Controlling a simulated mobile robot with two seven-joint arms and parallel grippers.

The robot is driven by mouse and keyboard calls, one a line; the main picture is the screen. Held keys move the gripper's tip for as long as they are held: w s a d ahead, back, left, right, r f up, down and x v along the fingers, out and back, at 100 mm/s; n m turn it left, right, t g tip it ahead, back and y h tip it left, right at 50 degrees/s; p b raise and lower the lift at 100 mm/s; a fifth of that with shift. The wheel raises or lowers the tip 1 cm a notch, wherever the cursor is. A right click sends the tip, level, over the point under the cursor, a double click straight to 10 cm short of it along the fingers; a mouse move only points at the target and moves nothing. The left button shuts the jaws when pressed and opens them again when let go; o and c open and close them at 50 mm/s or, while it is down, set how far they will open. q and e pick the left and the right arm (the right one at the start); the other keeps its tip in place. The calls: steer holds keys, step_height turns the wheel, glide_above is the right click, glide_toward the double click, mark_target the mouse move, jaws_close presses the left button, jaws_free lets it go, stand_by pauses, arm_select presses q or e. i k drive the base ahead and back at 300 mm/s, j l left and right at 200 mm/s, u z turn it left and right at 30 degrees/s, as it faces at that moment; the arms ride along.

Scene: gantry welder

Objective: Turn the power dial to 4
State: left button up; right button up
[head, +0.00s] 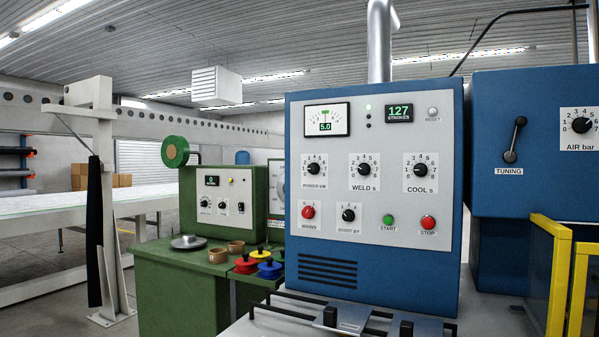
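The power dial (314,169) is a black round knob on a white scale plate, at the upper left of the dial group on the blue welder's grey front panel (375,230). Its small label below is blurred and seems to read POWER kW. Its pointer mark seems to lean to the left side of the scale, but I cannot read the exact number. The WELD s dial (364,170) and COOL s dial (420,170) sit to its right. Neither of my grippers is in view.
Below are a red-knobbed dial (308,212), another black dial (348,214), a green START button (388,220) and a red STOP button (428,222). Black bars (290,312) lie in front of the welder's base. A yellow rail (560,270) stands at right, a green bench (180,280) at left.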

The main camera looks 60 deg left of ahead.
mark_target(313, 167)
steer(key=u, duration=1.45)
steer(key=j+z, duration=0.15)
steer(key=z, duration=1.1)
steer(key=j+z, duration=0.4)
steer(key=k+j+z, duration=0.1)
steer(key=z, duration=0.3)
steer(key=k+j+z, duration=0.55)
steer(key=j, duration=0.15)
steer(key=k+j+z, duration=0.25)
steer(key=k+j, duration=0.8)
